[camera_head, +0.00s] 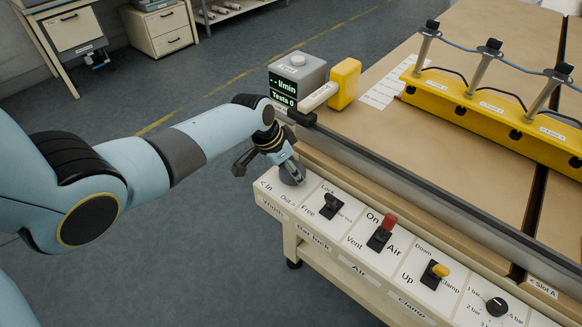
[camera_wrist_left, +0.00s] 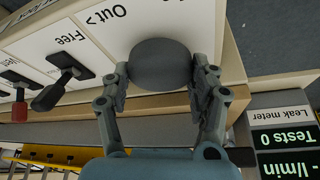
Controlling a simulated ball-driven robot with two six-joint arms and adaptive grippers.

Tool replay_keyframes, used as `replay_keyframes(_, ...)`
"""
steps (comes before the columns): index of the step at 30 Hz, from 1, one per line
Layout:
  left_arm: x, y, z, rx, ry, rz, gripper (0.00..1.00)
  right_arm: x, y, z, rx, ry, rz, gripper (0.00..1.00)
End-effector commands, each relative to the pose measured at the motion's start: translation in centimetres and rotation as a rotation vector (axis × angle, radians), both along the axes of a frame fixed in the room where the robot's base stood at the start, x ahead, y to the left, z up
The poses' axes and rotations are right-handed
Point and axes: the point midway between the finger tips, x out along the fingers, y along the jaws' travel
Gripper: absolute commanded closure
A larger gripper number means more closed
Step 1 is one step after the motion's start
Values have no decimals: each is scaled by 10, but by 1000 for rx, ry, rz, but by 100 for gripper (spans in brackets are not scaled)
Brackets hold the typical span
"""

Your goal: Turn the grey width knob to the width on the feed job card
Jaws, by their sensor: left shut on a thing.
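The grey width knob (camera_head: 292,173) is at the left end of the sloping control panel, beside the words "In" and "Out". In the left wrist view the knob (camera_wrist_left: 161,64) is a rounded grey cap between my two fingers. My left gripper (camera_head: 276,168) is shut on it, and its fingers also show in the left wrist view (camera_wrist_left: 160,85). The fingers hide part of the knob in the head view. I see no feed job card that I can identify; a white printed sheet (camera_head: 384,90) lies on the bench, its text too small to read.
Right of the knob are the bar lock lever (camera_head: 332,205), red air lever (camera_head: 382,233), yellow clamp lever (camera_head: 435,272) and a black pressure dial (camera_head: 497,307). The leak meter (camera_head: 297,75) stands behind my gripper. A yellow bar fixture (camera_head: 490,108) lies across the bench.

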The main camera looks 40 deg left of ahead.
Motion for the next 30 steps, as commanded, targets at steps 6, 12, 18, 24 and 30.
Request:
replay_keyframes(6,0,0,0,1,0,0,33,0,0,0,0,0,0,60)
replay_keyframes(12,0,0,0,0,0,1,27,0,0,0,0,0,0,60)
replay_keyframes(18,-1,1,4,1,-2,1,27,0,-2,0,-2,0,0,60)
replay_keyframes(24,-10,5,28,2,-3,-1,27,0,-1,0,-1,0,0,60)
replay_keyframes(30,-25,13,67,4,-4,-1,27,0,0,0,0,0,0,60)
